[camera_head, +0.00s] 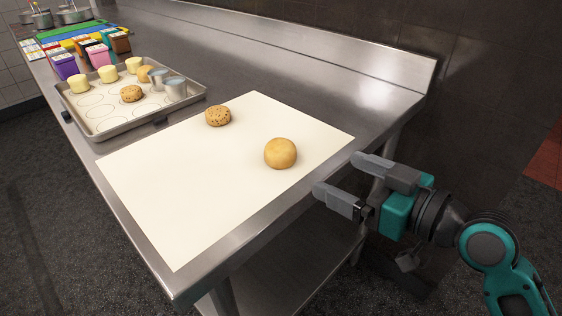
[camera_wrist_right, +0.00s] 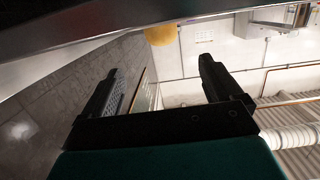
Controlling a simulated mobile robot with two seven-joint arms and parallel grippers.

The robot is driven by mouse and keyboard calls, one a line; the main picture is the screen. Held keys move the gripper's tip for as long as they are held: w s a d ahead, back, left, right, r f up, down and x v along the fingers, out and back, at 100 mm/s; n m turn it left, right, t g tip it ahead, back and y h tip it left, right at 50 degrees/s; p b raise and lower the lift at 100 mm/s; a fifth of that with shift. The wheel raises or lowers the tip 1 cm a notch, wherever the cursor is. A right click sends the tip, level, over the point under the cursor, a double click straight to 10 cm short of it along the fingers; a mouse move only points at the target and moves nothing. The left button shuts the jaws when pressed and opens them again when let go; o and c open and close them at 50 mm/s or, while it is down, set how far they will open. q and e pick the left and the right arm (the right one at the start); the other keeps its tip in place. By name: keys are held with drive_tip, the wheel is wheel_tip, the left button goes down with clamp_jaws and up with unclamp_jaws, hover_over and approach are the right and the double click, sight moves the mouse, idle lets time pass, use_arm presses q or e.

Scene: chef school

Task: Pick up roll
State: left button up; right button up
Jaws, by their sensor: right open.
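A plain golden roll (camera_head: 280,153) sits on the white sheet (camera_head: 190,190) on the steel table, near the sheet's right side. A second roll with dark specks (camera_head: 217,115) lies farther back on the same sheet. My right gripper (camera_head: 335,172) is open and empty, to the right of the plain roll and apart from it, by the table's near edge. In the right wrist view, a golden round shape, seemingly the plain roll (camera_wrist_right: 160,34), shows at the top between the open fingers. My left gripper is not in view.
A metal tray (camera_head: 105,131) with pale pieces, more rolls and metal cups stands at the left. Colourful containers (camera_head: 97,55) stand behind it. The steel table's near edge (camera_head: 262,230) runs below the sheet, and a raised back rim (camera_head: 330,40) runs along the wall.

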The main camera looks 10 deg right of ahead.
sight(289, 149)
drive_tip(key=x, duration=0.7)
drive_tip(key=shift+r, duration=0.25)
drive_tip(key=shift+x, duration=3.1)
drive_tip(key=shift+s+a+r, duration=0.1)
drive_tip(key=shift+r, duration=0.05)
drive_tip(key=c, duration=1.1)
